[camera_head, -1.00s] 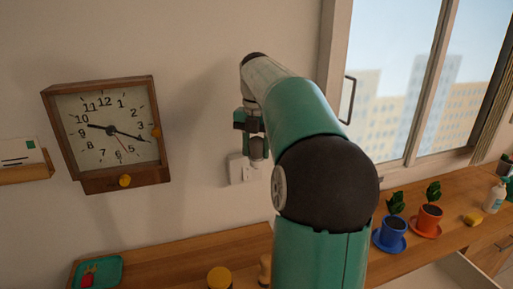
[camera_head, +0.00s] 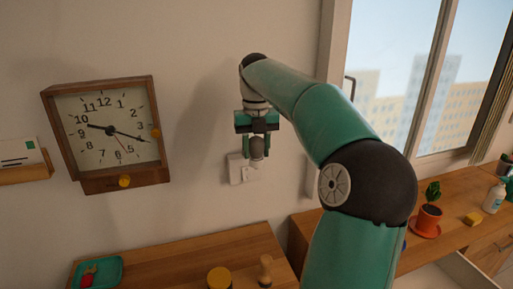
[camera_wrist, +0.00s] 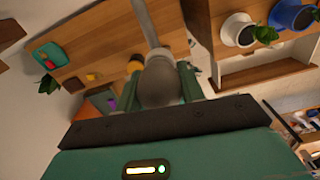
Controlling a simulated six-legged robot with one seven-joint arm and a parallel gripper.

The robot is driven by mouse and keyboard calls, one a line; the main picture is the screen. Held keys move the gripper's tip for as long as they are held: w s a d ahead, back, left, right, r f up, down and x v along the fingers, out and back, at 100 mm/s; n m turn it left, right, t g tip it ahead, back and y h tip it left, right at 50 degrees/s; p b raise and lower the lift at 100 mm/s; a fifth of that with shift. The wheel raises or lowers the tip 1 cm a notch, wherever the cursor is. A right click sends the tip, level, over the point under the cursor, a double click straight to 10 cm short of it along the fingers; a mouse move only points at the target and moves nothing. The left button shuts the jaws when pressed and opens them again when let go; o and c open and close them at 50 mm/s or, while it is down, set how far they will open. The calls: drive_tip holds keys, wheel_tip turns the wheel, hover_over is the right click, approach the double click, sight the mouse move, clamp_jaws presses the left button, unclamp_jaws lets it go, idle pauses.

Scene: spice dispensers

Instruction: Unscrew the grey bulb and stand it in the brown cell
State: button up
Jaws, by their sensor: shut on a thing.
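My gripper (camera_head: 257,146) points down in front of the wall and is shut on the grey bulb (camera_head: 257,154). The bulb's rounded end hangs below the fingers, clear of the counter. In the wrist view the grey bulb (camera_wrist: 160,78) is close to the camera, between the fingers of my gripper (camera_wrist: 160,90). I cannot pick out the brown cell for sure. In the wrist view, a partly hidden group of coloured patches, orange and purple (camera_wrist: 112,103), shows left of the bulb.
A wooden counter (camera_head: 185,258) runs below, with a green tray (camera_head: 112,262), a yellow-topped jar (camera_head: 219,278) and a small wooden piece (camera_head: 265,270). A clock (camera_head: 107,130) and a white socket plate (camera_head: 240,169) are on the wall. A potted plant (camera_head: 429,216) stands at right.

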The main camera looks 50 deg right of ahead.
drive_tip(key=shift+n, duration=0.6)
drive_tip(key=shift+r, duration=0.1)
drive_tip(key=shift+n, duration=0.3)
drive_tip(key=shift+n, duration=0.9)
drive_tip(key=shift+r, duration=0.1)
